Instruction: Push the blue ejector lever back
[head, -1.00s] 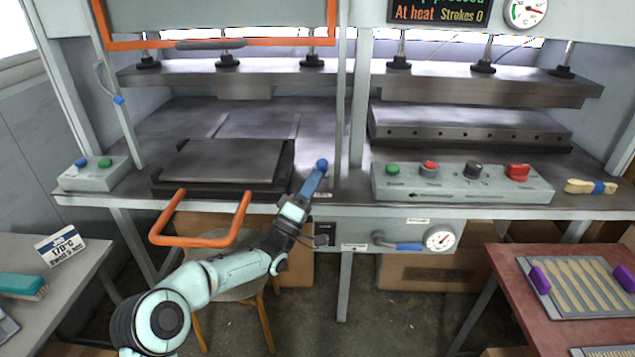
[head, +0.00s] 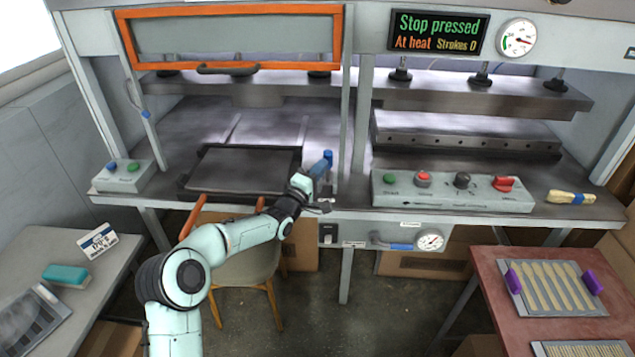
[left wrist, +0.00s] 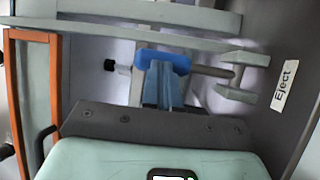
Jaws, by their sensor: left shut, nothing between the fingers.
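The blue ejector lever's grip (head: 328,154) stands near the press's middle post, right of the dark mould plate (head: 245,170). In the left wrist view the blue grip (left wrist: 162,60) lies crosswise at the fingertips, near a grey rod and the "Eject" label (left wrist: 285,86). My left gripper (head: 321,167) reaches over the bench edge to the lever. Its blue fingers (left wrist: 162,80) are shut, with nothing between them. They appear up against the grip, but firm contact cannot be told. The lever's lower part is hidden. My right gripper is not in view.
The orange guard frame (head: 343,40) is above the left bay. An orange handle (head: 194,214) is partly behind my left arm. A control box (head: 450,193) stands on the right. The display (head: 437,32) reads "Stop pressed", "At heat", "Strokes 0". A red table (head: 490,285) is at lower right.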

